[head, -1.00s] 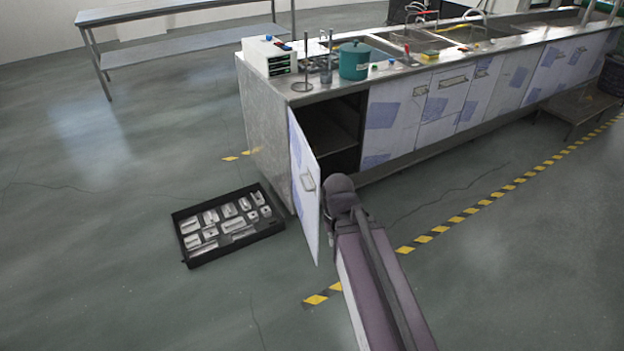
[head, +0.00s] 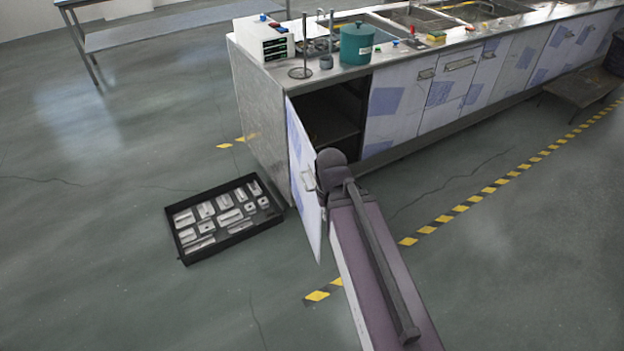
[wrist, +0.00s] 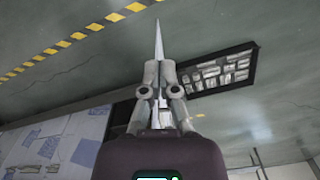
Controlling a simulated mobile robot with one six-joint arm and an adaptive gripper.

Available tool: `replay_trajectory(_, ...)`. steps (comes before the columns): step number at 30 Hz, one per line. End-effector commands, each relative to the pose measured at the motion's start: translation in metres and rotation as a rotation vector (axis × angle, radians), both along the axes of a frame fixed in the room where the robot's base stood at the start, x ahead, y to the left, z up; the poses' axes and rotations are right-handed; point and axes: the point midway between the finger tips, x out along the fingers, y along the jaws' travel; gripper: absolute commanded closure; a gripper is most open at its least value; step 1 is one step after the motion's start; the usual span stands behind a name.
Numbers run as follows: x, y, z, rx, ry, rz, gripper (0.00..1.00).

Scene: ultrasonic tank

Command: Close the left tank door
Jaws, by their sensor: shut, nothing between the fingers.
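The left tank door (head: 305,205) is a white panel with blue patches and a bar handle (head: 308,178). It stands swung wide open from the left end of the steel counter, with the dark cabinet opening (head: 335,115) showing behind it. My arm's end is at the door's right side in the head view, near handle height, and largely hides the gripper there. In the wrist view my gripper (wrist: 159,66) is shut and empty, pointing toward the door, which appears as a thin, nearly edge-on panel (wrist: 158,42) beyond the fingertips. I cannot tell whether they touch.
A black tray of metal parts (head: 181,246) lies on the floor left of the door. A green pot (head: 356,45) and a white box unit (head: 264,40) stand on the counter. Yellow-black tape (head: 425,230) marks the floor. Open floor lies in front and right.

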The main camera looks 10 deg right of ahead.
Motion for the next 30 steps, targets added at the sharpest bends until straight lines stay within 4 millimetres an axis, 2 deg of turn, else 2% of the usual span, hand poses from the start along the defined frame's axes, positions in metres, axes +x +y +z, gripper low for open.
replay_trajectory(11, 0.002, 0.001, -0.001, -0.006, 0.002, 0.014, 1.00)
replay_trajectory(17, 0.017, 0.005, -0.004, -0.057, 0.017, 0.138, 1.00)
replay_trajectory(23, 0.047, 0.014, -0.008, -0.175, 0.068, 0.409, 1.00)
replay_trajectory(30, 0.095, 0.039, -0.007, -0.360, 0.198, 0.840, 1.00)
